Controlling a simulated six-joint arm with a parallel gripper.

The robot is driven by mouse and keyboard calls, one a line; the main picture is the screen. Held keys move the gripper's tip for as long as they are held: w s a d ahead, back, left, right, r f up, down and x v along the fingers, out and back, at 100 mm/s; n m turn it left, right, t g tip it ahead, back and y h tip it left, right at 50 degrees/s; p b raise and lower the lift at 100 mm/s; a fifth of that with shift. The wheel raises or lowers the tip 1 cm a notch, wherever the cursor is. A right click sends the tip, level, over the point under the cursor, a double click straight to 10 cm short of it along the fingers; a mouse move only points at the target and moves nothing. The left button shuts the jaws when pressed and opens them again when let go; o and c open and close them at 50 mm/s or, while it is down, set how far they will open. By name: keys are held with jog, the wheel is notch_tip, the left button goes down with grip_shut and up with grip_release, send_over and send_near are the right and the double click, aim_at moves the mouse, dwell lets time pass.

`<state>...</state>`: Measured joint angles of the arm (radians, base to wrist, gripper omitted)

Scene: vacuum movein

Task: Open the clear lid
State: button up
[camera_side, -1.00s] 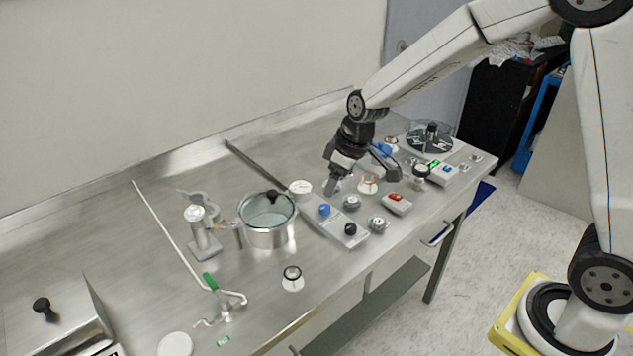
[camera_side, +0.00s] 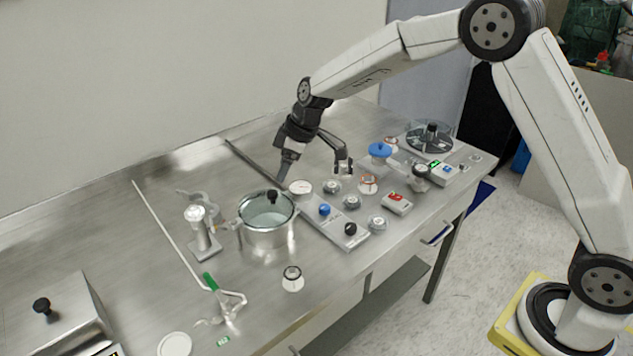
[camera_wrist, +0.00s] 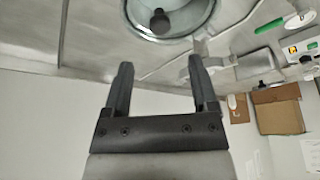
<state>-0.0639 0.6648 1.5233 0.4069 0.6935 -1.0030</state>
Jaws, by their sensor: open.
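The clear lid (camera_side: 262,207) with a black knob (camera_side: 272,197) sits on a steel pot (camera_side: 268,237) on the bench. The lid looks closed on the pot rim. In the wrist view the lid (camera_wrist: 185,20) and its dark knob (camera_wrist: 159,20) show at the top, beyond my fingertips. My gripper (camera_side: 315,176) is open and empty. It is above the bench, behind and to the right of the pot, apart from the lid. In the wrist view its two fingers (camera_wrist: 160,68) are spread wide.
A gauge stand (camera_side: 203,235) is left of the pot. A control panel (camera_side: 335,225) with blue and black knobs is to its right. A green-handled valve (camera_side: 211,282) is in front left. A round clear-lidded device (camera_side: 430,138) is at the back right. Bench front centre is mostly clear.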

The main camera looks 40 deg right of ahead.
aim_at(273, 192)
jog(key=shift+x, duration=3.75)
grip_shut()
